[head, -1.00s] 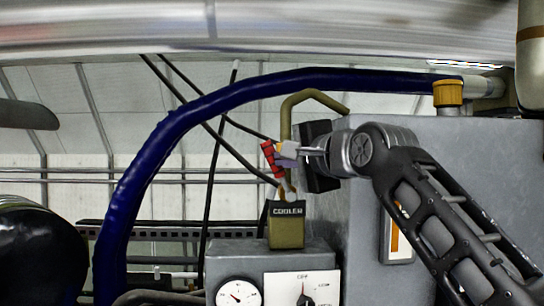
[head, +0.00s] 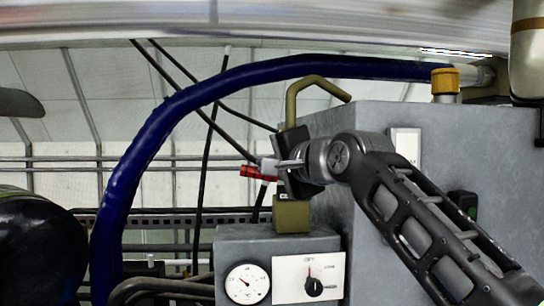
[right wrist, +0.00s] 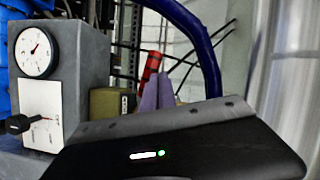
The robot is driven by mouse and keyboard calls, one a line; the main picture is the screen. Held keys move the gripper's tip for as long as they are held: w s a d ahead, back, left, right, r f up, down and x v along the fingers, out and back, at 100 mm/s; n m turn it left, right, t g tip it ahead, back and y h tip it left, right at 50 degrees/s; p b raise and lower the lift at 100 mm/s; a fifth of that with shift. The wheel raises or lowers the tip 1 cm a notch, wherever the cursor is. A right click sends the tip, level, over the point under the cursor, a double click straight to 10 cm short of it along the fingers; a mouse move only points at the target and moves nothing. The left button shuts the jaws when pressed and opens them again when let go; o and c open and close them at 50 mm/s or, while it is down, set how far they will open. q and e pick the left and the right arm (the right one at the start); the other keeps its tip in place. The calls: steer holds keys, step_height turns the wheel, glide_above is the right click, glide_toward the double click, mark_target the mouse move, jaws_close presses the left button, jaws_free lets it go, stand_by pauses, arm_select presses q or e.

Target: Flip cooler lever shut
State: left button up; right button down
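The cooler lever has a red handle (head: 258,172). In the head view it points left, nearly level, above the olive cooler valve block (head: 292,216). In the right wrist view the red handle (right wrist: 150,68) stands just left of my finger tips, beyond the olive block (right wrist: 112,102). My right gripper (head: 272,164) comes in from the right, with its fingertips at the lever's inner end, touching it or very close. Its two fingers (right wrist: 157,92) look closed together, with the handle beside them, not between them. The gripper body hides part of the lever's pivot. My left gripper is not in view.
A grey cabinet (head: 470,150) stands to the right, close to my right arm. A lower grey box carries a gauge (head: 247,284) and a knob panel (head: 312,280). An olive pipe (head: 291,105) rises behind the gripper. A thick blue hose (head: 135,160) arches overhead.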

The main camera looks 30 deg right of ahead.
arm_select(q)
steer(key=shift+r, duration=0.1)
arm_select(e)
steer(key=shift+w+a+f+n+g, duration=0.2)
steer(key=shift+a+f+n+g, duration=0.1)
steer(key=shift+f+n, duration=0.35)
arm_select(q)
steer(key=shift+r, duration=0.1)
arm_select(e)
steer(key=shift+d, duration=0.1)
arm_select(q)
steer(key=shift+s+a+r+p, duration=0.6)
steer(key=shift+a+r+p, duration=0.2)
steer(key=shift+p, duration=0.3)
arm_select(e)
steer(key=s+a+r, duration=0.4)
steer(key=s+r, duration=0.3)
steer(key=s, duration=0.3)
steer(key=shift+a+r, duration=0.2)
steer(key=shift+r, duration=0.05)
